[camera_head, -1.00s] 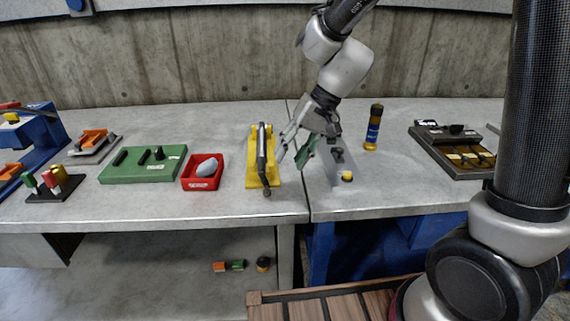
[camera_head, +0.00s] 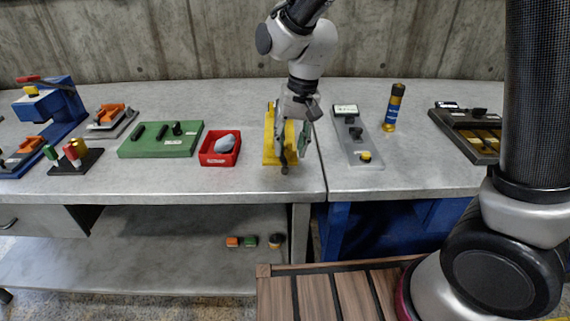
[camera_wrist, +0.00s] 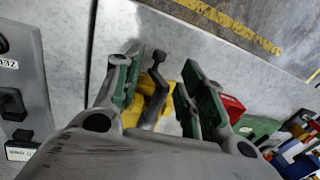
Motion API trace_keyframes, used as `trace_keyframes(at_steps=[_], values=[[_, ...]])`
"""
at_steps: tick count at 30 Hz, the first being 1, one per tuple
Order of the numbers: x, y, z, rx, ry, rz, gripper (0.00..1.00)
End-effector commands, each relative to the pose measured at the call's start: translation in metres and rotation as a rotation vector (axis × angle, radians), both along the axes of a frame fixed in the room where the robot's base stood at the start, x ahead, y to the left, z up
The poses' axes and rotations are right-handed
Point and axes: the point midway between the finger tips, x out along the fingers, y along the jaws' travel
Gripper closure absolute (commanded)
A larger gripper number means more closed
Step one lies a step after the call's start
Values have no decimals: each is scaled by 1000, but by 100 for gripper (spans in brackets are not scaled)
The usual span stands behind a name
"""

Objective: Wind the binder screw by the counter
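The binder screw is a yellow frame (camera_head: 268,152) with a dark crank bar (camera_head: 284,169), standing near the front edge of the counter. My gripper (camera_head: 291,142) is over it, pointing down, and hides much of it. In the wrist view the green-padded fingers of my gripper (camera_wrist: 162,78) are spread apart, with the dark crank (camera_wrist: 155,92) between them. I see space on both sides of the crank, so the fingers do not look closed on it. The yellow frame (camera_wrist: 131,110) shows below and behind the fingers.
A grey panel (camera_head: 347,150) with a display, knob and yellow button lies just right. Beyond it stand a blue-yellow cylinder (camera_head: 393,107) and a dark tray (camera_head: 444,124). A red bin (camera_head: 218,160) and a green block (camera_head: 155,150) lie left. The front strip is clear.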

Motion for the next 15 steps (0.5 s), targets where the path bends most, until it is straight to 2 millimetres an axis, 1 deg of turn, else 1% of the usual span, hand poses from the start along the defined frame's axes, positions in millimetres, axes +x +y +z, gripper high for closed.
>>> trace_keyframes(at_steps=[6, 9, 12, 15], values=[[-1, 5, -37, -2, 4, 2, 60], [-1, 8, -52, -1, 4, 1, 60], [-1, 9, -63, -1, 3, 0, 60], [-1, 11, -68, 1, 1, 1, 60]])
